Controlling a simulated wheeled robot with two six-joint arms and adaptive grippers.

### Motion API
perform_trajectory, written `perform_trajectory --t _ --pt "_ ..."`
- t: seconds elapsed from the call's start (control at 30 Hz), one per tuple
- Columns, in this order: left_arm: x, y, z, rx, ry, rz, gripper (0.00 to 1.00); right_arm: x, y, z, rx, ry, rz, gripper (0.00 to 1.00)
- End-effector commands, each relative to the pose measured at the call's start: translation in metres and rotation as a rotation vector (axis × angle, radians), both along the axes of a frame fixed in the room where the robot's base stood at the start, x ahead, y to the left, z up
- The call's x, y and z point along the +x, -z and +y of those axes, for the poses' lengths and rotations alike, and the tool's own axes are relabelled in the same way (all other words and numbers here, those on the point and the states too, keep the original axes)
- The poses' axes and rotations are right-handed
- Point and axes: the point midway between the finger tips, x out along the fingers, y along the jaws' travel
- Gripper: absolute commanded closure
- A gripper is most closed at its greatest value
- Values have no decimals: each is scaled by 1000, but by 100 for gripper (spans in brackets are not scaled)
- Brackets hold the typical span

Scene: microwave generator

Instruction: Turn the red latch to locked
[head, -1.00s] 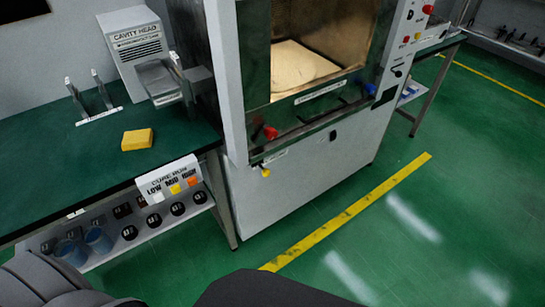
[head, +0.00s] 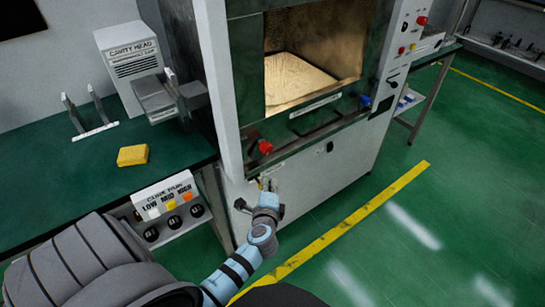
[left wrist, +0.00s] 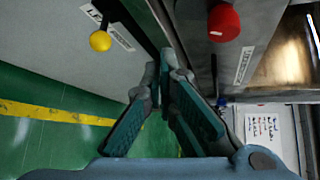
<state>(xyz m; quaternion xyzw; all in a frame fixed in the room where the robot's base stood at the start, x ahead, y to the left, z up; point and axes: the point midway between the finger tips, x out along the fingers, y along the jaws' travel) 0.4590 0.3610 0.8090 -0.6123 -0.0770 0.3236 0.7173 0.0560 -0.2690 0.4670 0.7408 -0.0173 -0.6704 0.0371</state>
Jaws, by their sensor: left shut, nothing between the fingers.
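The red latch (head: 265,147) is a red knob on the lower left front edge of the microwave generator (head: 310,190), under the open cavity. In the left wrist view the red latch (left wrist: 223,22) is at the top, right of the fingers. My left gripper (head: 266,184) is just below the latch in the head view, in front of the cabinet, and apart from the latch. In the left wrist view the fingers (left wrist: 168,68) are closed together with nothing between them. My right gripper is not in view.
A yellow knob (left wrist: 100,41) sits on the cabinet front, left of the fingers in the wrist view. A blue knob (head: 365,101) is at the right of the cavity's lower edge. A green bench (head: 70,185) with a yellow block (head: 132,155) stands left. The floor at right is clear.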

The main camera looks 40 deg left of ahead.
Motion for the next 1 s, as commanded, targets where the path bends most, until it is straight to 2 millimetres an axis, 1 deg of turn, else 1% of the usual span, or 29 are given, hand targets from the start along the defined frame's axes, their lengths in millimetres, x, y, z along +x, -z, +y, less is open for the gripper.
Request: perform_trajectory --t 0.03,0.1,0.17,0.27,0.5,0.6,0.77,1.0 --pt "5 -17 3 41 -4 -21 100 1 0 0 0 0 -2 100" --pt "10 -26 6 72 -5 -32 100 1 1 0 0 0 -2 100" --pt "15 -25 10 75 -5 -33 100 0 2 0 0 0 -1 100" --pt "28 -21 19 73 -6 -32 100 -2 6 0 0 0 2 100" --pt "64 -8 46 70 -5 -32 100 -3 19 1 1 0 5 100" --pt "75 -4 54 68 -6 -31 100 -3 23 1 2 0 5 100" --pt "84 -3 60 66 -5 -31 100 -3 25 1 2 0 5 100" --pt "84 -3 61 66 -5 -31 100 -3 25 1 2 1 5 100"
